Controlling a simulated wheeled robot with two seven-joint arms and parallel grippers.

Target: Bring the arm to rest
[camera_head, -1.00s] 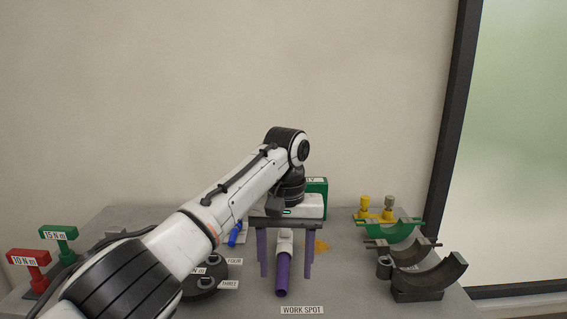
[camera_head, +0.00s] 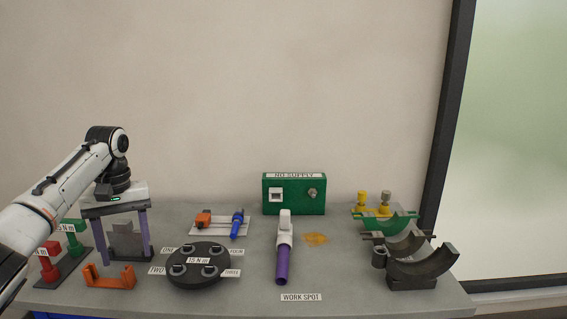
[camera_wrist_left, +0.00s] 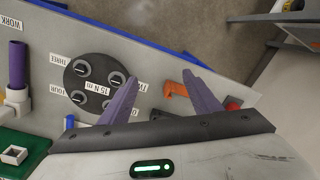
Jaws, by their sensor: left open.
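My left gripper (camera_head: 124,262) hangs at the left part of the bench in the head view, pointing down from my white and black arm. Its two purple fingers are wide apart and hold nothing. A grey upright block (camera_head: 126,242) shows between the fingers; I cannot tell how far behind them it stands. The left wrist view shows the gripper (camera_wrist_left: 160,76) with both fingers spread and nothing held between them. My right gripper is not in view.
Near the gripper are red (camera_head: 48,262) and green (camera_head: 74,238) T-handles, an orange bracket (camera_head: 110,277) and a round black holder (camera_head: 198,266). A purple-handled tool (camera_head: 283,250), a green NO SUPPLY box (camera_head: 294,194) and half-round clamps (camera_head: 424,268) stand further right.

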